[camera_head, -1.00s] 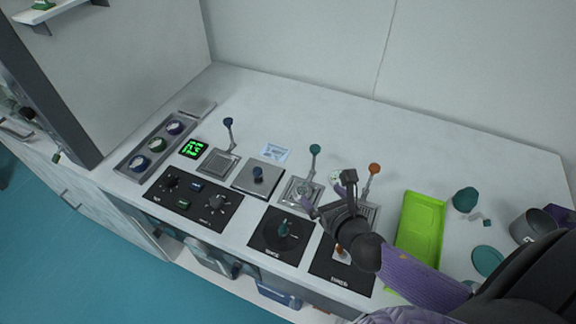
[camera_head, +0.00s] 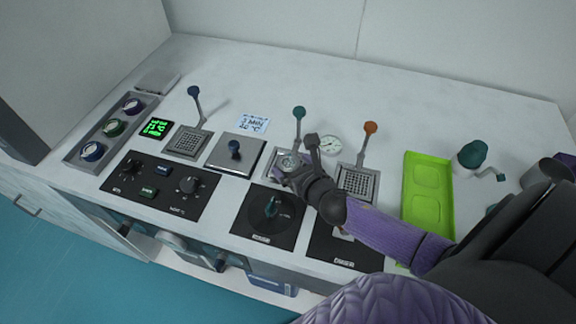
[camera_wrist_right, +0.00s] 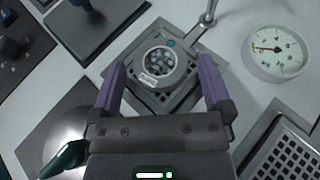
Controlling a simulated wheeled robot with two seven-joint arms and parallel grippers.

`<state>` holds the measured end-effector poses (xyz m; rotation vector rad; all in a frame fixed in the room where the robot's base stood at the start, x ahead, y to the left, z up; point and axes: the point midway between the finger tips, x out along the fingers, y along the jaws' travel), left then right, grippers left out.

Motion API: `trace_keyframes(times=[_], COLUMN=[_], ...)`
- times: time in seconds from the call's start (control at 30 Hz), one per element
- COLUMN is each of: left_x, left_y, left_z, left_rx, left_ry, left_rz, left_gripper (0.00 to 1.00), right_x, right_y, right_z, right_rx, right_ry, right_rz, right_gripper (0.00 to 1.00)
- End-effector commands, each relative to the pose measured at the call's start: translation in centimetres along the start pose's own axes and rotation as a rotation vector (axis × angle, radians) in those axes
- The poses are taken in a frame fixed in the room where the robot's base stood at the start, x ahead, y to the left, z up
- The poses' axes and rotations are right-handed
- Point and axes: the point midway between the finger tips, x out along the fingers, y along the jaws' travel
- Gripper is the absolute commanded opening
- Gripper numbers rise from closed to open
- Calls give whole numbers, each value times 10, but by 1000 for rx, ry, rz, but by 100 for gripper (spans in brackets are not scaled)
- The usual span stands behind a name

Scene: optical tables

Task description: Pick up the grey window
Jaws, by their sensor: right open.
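A round disc with a grey rim, a small label and a dotted-looking face, which appears to be the grey window (camera_wrist_right: 160,62), sits on a square metal plate below the teal-knobbed lever. In the head view the grey window (camera_head: 289,161) is partly covered by my right gripper (camera_head: 296,158). In the right wrist view my right gripper (camera_wrist_right: 162,70) is open, its two purple-grey fingers pointing toward the disc from either side. The disc looks free between them; I cannot tell the height gap. My left gripper is not in view.
A lever with a teal knob (camera_head: 299,113) rises just behind the disc. A white dial gauge (camera_wrist_right: 275,50) and an orange-knobbed lever (camera_head: 371,128) stand to the right. A green tray (camera_head: 428,165) lies further right. A grey rack (camera_head: 75,155) with several round pieces is left.

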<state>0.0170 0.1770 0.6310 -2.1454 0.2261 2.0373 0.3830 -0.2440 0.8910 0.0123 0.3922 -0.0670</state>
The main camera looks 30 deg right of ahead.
Motion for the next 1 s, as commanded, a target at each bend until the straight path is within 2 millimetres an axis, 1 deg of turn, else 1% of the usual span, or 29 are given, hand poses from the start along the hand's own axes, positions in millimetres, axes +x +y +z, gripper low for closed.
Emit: trace_keyframes(times=[0.03, 0.1, 0.33, 0.37, 0.4, 0.47, 0.5, 0.57, 0.6, 0.67, 0.7, 0.73, 0.9, 0.97, 1.0], left_x=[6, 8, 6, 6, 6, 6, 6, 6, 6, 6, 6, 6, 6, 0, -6], left_y=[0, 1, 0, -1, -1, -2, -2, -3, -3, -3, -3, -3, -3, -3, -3], left_z=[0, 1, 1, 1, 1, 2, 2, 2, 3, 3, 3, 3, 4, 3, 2], left_rx=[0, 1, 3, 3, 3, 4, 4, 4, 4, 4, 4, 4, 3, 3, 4], left_ry=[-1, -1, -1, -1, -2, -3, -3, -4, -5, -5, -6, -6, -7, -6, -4], left_rz=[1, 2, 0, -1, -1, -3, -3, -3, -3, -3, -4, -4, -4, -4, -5], left_gripper=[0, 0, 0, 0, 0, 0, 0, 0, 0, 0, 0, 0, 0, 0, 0], right_x=[10, 17, 18, 18, 18, 18, 18, 18, 18, 18, 18, 18, 18, 15, 12], right_y=[0, 0, 0, 0, 0, 0, 0, 0, 0, 0, 0, 0, 0, 0, 0], right_z=[-3, -2, 0, 0, 0, 0, 0, 0, 0, 0, 0, 0, 1, 8, 17], right_rx=[2, 1, 1, 1, 1, 1, 1, 1, 1, 1, 1, 1, 1, -1, -2], right_ry=[-1, 0, 1, 1, 1, 1, 1, 1, 1, 1, 1, 0, 0, -2, -3], right_rz=[-1, -1, 0, 0, 0, 0, 0, 0, 0, 0, 0, 0, 0, 1, 1], right_gripper=[100, 100, 100, 94, 85, 72, 64, 51, 43, 30, 22, 20, 20, 20, 20])
